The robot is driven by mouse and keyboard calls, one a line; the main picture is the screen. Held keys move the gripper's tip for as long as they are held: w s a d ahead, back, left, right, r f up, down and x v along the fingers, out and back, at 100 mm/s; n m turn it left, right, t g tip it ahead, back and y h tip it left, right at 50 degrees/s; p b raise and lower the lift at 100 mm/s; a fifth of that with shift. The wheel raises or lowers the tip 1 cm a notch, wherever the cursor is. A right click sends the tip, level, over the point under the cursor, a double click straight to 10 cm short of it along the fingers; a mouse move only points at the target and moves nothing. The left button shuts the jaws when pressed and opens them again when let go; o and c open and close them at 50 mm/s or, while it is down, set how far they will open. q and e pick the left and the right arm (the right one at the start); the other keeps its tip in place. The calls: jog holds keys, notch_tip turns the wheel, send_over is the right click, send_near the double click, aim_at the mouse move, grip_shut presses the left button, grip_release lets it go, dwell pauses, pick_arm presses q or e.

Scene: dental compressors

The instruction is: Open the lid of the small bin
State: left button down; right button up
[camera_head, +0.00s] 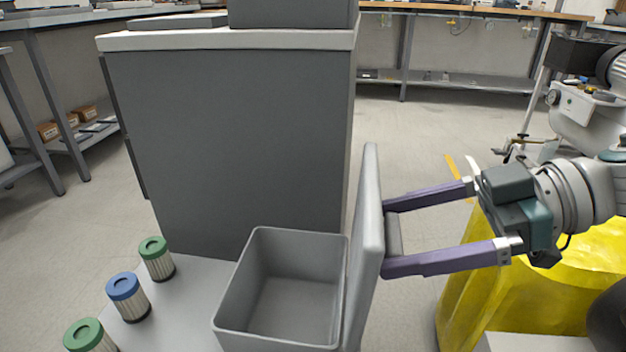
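The small bin (229,300) is a grey open-topped box at the lower middle, and its empty inside shows. Its grey lid (368,245) stands upright along the bin's right side, swung clear of the opening. My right gripper (388,237) comes in from the right and its two long purple fingers reach the lid's outer face. The fingers are set wide apart, one above and one below a small grey block on the lid. Whether they press on this block, I cannot tell. My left gripper is out of view.
Green-topped and blue-topped filter cartridges (128,297) stand on the light surface (190,310) left of the bin. A large grey cabinet (230,140) rises behind it. A yellow object (470,300) is below my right arm. Open floor lies behind the lid.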

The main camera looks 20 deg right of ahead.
jog(key=p+v, duration=0.3)
jog(key=v, duration=0.6)
jog(key=shift+s+d+r, duration=0.2)
jog(key=shift+d, duration=0.1)
notch_tip(320, 180, up, 17)
jog(key=m+t+h+p, duration=0.5)
jog(key=m+h+p, duration=0.15)
jog(key=p, duration=1.55)
send_over(389, 237)
jog(key=s+r+m+g+h+p, duration=0.2)
jog(key=s+r+g+p, duration=0.2)
jog(key=s+r+p, duration=0.55)
jog(key=s+r+m+g+h+p, duration=0.2)
jog(key=s+r+g+h+p, duration=0.15)
jog(key=s+r+p, duration=0.6)
notch_tip(389, 237, up, 37)
jog(key=w+p, duration=0.2)
jog(key=p, duration=3.6)
jog(key=shift+w+a+n+g+y+p, duration=0.25)
jog(key=shift+n+g+y+p, duration=0.1)
jog(key=shift+g, duration=0.1)
